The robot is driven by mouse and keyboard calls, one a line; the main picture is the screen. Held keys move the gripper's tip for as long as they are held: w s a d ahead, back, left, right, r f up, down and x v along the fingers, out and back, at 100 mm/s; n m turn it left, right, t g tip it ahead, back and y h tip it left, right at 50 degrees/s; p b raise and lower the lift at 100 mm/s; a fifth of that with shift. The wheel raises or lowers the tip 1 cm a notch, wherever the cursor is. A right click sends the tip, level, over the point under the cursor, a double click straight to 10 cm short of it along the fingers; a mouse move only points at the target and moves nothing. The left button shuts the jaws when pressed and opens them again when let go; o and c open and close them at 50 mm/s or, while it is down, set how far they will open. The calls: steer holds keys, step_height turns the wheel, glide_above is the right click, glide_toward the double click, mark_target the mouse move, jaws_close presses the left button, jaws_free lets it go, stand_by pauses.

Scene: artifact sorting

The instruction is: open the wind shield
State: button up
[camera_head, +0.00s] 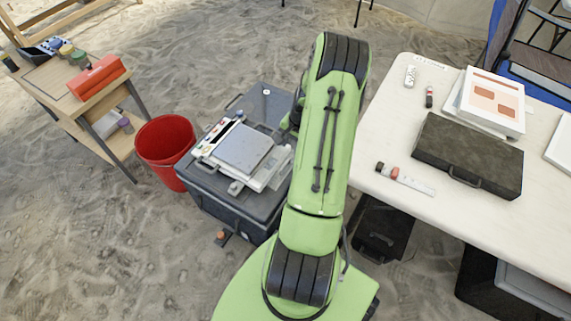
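A white balance-like device (270,178) with a flat grey square plate (243,148) on top sits on a dark case (240,206) left of my arm. A strip with small coloured marks (218,138) runs along its left side. I cannot make out for certain which part is the wind shield, or whether it is open or shut. My green arm rises through the middle of the view and covers the right edge of the case. My gripper is hidden behind the arm, so its fingers do not show.
A red bucket (168,143) stands left of the case, beside a wooden table (54,92) with a red box (96,77). A white table (388,150) on the right carries a dark briefcase (468,155) and a white box (493,100). Sandy ground is open at lower left.

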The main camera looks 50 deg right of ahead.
mark_target(285, 165)
steer(key=f+b, duration=0.1)
steer(key=f, duration=0.3)
steer(key=w+f+b, duration=0.1)
steer(key=f, duration=0.3)
steer(key=w+f+b, duration=0.1)
steer(key=f, duration=0.3)
steer(key=shift+w+a+b, duration=0.1)
steer(key=shift+w+b, duration=0.05)
steer(key=shift+b, duration=0.15)
jaws_close()
stand_by(0.6)
